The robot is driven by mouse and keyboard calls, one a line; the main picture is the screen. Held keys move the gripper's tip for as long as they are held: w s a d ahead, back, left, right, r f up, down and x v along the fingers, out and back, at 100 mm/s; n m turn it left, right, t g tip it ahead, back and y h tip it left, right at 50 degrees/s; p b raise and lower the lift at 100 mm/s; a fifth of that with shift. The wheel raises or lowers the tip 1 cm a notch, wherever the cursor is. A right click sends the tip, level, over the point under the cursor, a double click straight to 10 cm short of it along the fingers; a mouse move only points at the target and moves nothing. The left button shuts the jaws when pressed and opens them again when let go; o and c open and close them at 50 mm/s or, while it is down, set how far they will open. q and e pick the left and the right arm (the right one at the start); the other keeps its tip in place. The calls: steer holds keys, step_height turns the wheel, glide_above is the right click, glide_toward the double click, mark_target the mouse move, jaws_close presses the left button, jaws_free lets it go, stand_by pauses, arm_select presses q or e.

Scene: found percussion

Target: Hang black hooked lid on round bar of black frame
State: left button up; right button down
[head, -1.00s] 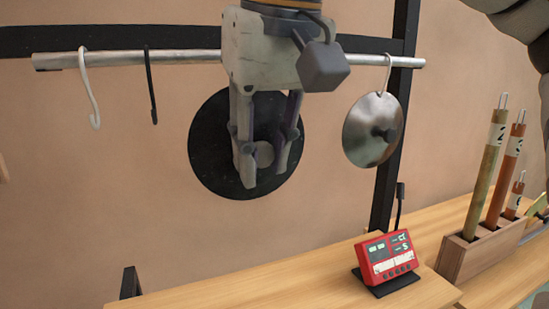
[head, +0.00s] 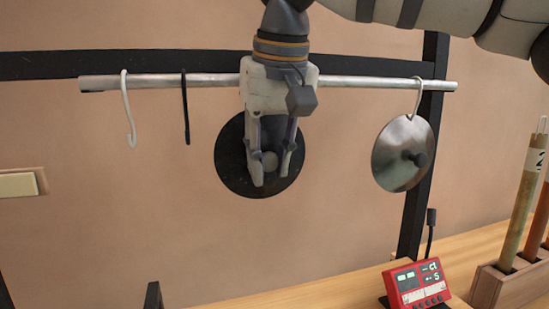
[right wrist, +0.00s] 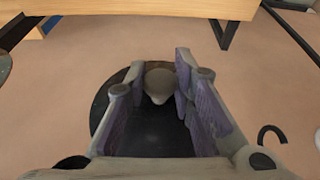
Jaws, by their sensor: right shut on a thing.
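The black lid (head: 232,165) is a dark round disc with a pale round knob (head: 270,162). My right gripper (head: 271,175) is shut on the knob, in front of the disc. In the right wrist view the knob (right wrist: 159,84) sits between the finger ends, with the dark disc behind it. The lid hangs upright below the round metal bar (head: 215,80) of the black frame (head: 30,65). My gripper body covers the lid's top and the bar there, so I cannot tell whether its hook is on the bar. My left gripper is not in view.
A white hook (head: 128,110) and a black hook (head: 186,110) hang on the bar at left. A silver lid (head: 403,153) hangs at right. Below are a red device (head: 417,283) and wooden tubes in a holder (head: 497,288). Bare bar shows between my gripper and the silver lid.

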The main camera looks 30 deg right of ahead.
steer(key=shift+f, duration=0.55)
steer(key=c, duration=1.3)
jaws_free()
